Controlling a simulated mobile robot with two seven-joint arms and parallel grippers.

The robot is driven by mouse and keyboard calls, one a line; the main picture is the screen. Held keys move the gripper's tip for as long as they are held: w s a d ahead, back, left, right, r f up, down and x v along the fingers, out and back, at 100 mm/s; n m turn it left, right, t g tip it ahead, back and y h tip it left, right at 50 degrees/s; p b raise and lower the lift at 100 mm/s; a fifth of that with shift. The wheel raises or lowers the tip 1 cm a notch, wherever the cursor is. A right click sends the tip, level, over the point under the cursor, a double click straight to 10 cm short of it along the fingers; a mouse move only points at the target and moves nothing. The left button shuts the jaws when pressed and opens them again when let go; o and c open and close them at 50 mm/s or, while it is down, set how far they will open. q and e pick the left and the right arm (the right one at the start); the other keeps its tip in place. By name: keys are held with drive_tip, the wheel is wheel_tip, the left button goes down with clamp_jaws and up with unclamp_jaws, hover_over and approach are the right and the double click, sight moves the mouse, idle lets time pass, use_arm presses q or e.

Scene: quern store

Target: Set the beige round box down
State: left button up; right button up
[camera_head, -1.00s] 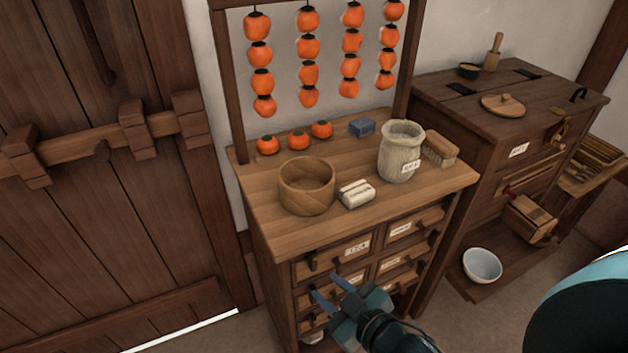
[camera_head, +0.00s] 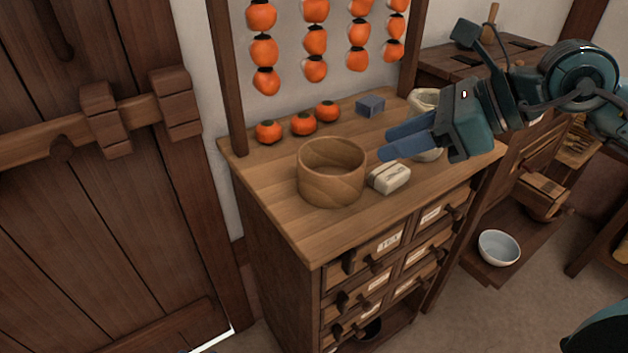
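The beige round box (camera_head: 331,180) is a wooden, open-topped round container. It stands upright on the wooden counter top of the drawer cabinet (camera_head: 275,190), with no gripper touching it. My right gripper (camera_head: 386,146) comes in from the right above the counter, its two blue fingers pointing left toward the box. The fingers look apart, with nothing seen between them; the tips are to the right of the box in the picture. My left gripper is not in view.
A pale wrapped block (camera_head: 389,178) lies right of the box. A pale crock (camera_head: 422,99) is partly hidden behind my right gripper. Several persimmons (camera_head: 303,124) and a blue block (camera_head: 370,105) sit at the back. The counter's front left is clear.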

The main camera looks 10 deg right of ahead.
sight(328, 176)
drive_tip(key=shift+s+f+p+x, duration=0.1)
drive_tip(key=shift+p+x, duration=0.25)
drive_tip(key=shift+x, duration=1.8)
drive_tip(key=shift+s+f+p+x, duration=0.1)
drive_tip(key=shift+p+x, duration=0.2)
drive_tip(key=shift+x, duration=1.85)
drive_tip(key=shift+s+f+p+x, duration=0.1)
drive_tip(key=shift+p+x, duration=0.25)
drive_tip(key=shift+x, duration=1.8)
drive_tip(key=shift+d, duration=0.1)
drive_tip(key=shift+r, duration=0.1)
drive_tip(key=shift+c, duration=0.2)
clamp_jaws()
